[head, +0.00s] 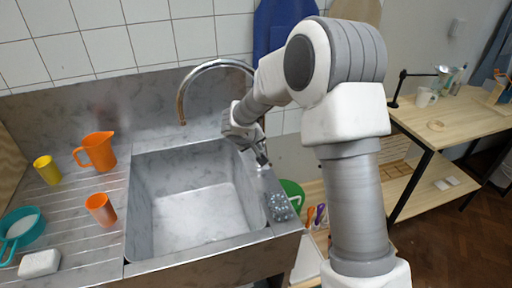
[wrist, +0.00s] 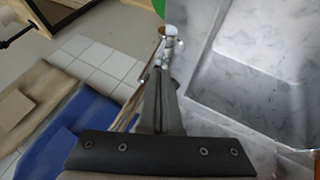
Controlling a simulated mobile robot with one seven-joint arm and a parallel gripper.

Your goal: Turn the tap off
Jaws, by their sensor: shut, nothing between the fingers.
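The tap's chrome gooseneck spout (head: 215,64) arches over the back of the grey stone-look sink (head: 138,225). Its open end points down over the basin, and I cannot make out a water stream below it. My arm hides the tap's lower part in the head view. My gripper (head: 264,162) is low over the sink's right rim, near the tap's base. In the wrist view, my gripper (wrist: 161,75) has its dark fingers together and empty. Shiny tap metalwork (wrist: 169,45) shows just past the fingertips. Whether they touch, and how the handle is set, I cannot tell.
An orange jug (head: 97,152), orange cup (head: 101,210), yellow cup (head: 47,170), teal pan (head: 22,228) and white block (head: 39,263) are on the left drainboard. A dotted grey item (head: 279,207) lies on the right rim. A green bucket (head: 292,194) stands beyond it.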

